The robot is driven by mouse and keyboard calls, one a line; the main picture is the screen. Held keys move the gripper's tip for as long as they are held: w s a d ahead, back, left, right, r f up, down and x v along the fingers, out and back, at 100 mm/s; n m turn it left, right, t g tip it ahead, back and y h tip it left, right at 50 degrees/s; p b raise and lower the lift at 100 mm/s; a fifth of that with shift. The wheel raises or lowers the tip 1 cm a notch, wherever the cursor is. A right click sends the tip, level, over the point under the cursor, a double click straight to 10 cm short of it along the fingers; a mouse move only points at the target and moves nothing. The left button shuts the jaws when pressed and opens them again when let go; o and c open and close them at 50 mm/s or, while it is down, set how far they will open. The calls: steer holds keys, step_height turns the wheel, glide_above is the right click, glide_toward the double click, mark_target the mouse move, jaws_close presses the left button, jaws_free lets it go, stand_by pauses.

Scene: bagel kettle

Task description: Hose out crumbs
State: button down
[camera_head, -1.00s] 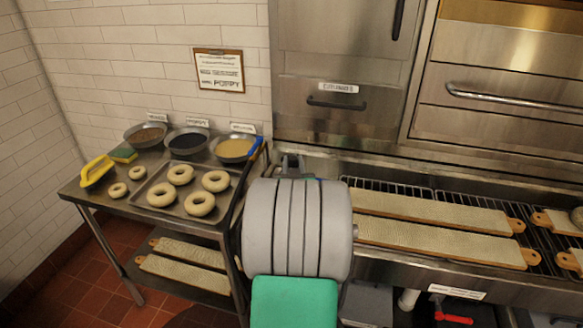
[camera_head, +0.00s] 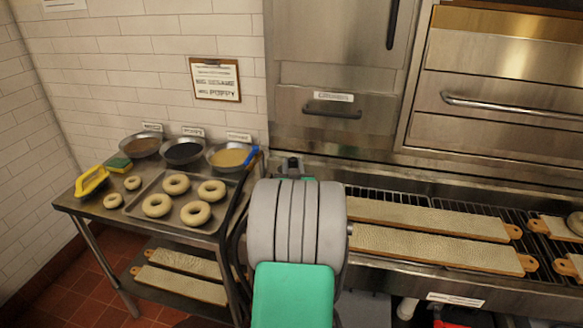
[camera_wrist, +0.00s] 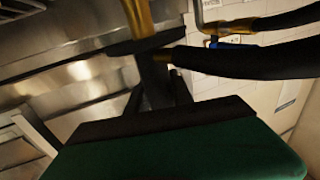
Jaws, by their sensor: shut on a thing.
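My gripper (camera_head: 290,168) is mostly hidden behind my grey and green arm in the head view; only a dark part shows above it. In the wrist view my gripper (camera_wrist: 158,85) is shut on a dark hose nozzle (camera_wrist: 137,18) with a brass-coloured stem. A thick black hose (camera_wrist: 250,62) runs off to the right there, with a brass fitting near it. A black curved hose (camera_head: 238,195) also shows left of my arm in the head view. I cannot make out any crumbs. A steel drawer (camera_head: 290,103) with a black handle and an unclear label is in the wall unit.
A steel table (camera_head: 85,207) at left bears bowls, a yellow-handled tool (camera_head: 91,182), a green sponge (camera_head: 119,164) and a tray (camera_head: 225,222) of several bagels. Long boards (camera_head: 440,245) lie on a grate (camera_head: 400,194) at right. Ovens (camera_head: 500,120) stand behind.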

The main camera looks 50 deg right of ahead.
steer(key=s+a+p, duration=0.1)
steer(key=s+a, duration=0.2)
steer(key=a, duration=0.5)
steer(key=shift+s+a, duration=0.35)
steer(key=shift+a, duration=0.05)
stand_by(1.0)
steer(key=shift+r, duration=0.1)
stand_by(1.4)
steer(key=w+a+n+t+y, duration=0.25)
steer(key=w+a, duration=0.25)
steer(key=a, duration=0.3)
steer(key=w+a+n+t+y, duration=0.25)
steer(key=w+a, duration=0.35)
steer(key=a, duration=0.3)
steer(key=w+a+f+n+t+y, duration=0.1)
steer(key=a+n+y, duration=0.4)
steer(key=a, duration=1.9)
steer(key=w+y, duration=0.1)
steer(key=y, duration=0.2)
steer(key=shift+y, duration=0.4)
steer(key=shift+d+f, duration=0.1)
steer(key=shift+f, duration=0.05)
